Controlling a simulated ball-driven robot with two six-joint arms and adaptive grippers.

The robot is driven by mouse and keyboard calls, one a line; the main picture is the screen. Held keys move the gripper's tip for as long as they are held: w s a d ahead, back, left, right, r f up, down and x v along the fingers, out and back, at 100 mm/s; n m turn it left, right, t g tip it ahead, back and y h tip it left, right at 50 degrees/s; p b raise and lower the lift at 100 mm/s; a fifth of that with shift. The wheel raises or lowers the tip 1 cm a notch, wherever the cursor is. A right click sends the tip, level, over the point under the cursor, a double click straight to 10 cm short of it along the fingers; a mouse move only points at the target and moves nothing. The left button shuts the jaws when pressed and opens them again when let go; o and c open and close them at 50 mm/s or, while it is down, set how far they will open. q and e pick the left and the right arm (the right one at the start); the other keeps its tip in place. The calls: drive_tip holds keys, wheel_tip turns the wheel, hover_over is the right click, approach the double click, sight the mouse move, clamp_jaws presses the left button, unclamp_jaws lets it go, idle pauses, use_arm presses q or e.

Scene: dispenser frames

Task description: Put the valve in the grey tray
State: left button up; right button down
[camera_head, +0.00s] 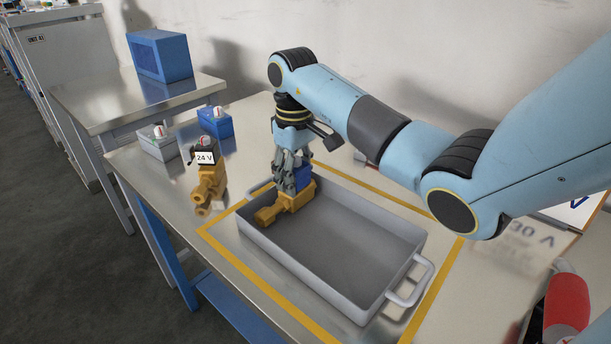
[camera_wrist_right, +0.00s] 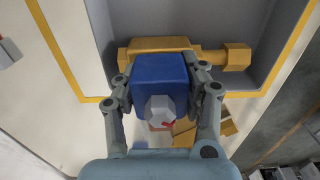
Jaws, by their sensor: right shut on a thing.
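A valve with a brass-coloured body (camera_head: 269,215) and a blue block on top (camera_head: 303,177) is held by my right gripper (camera_head: 291,180). In the wrist view the two fingers (camera_wrist_right: 163,88) flank the blue block (camera_wrist_right: 160,72), and the brass body (camera_wrist_right: 165,45) lies across beyond it. The valve is over the far left end of the grey tray (camera_head: 365,292), overlapping its rim in the head view. I cannot tell whether it touches the tray. The tray also shows in the wrist view (camera_wrist_right: 215,20). My left gripper is not in view.
A second brass valve (camera_head: 208,187) with a dark top marked 24 V stands left of the tray. A grey box (camera_head: 158,146) and a blue box (camera_head: 215,123) stand behind it. Yellow tape (camera_head: 225,250) frames the tray. The visible tray floor is clear at front right.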

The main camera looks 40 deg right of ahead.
drive_tip(key=shift+a, duration=0.25)
drive_tip(key=shift+w+a+r, duration=0.1)
drive_tip(key=shift+a+r, duration=0.05)
drive_tip(key=shift+a, duration=0.05)
drive_tip(key=c, duration=1.1)
unclamp_jaws()
drive_tip(key=shift+d+f, duration=0.1)
drive_tip(key=shift+f, duration=0.1)
drive_tip(key=o, duration=0.4)
drive_tip(key=shift+r, duration=0.5)
wheel_tip(320, 180, up, 12)
drive_tip(key=p, duration=1)
drive_tip(key=shift+f, duration=0.25)
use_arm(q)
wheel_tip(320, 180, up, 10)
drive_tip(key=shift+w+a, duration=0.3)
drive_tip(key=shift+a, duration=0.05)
use_arm(e)
drive_tip(key=shift+f, duration=0.15)
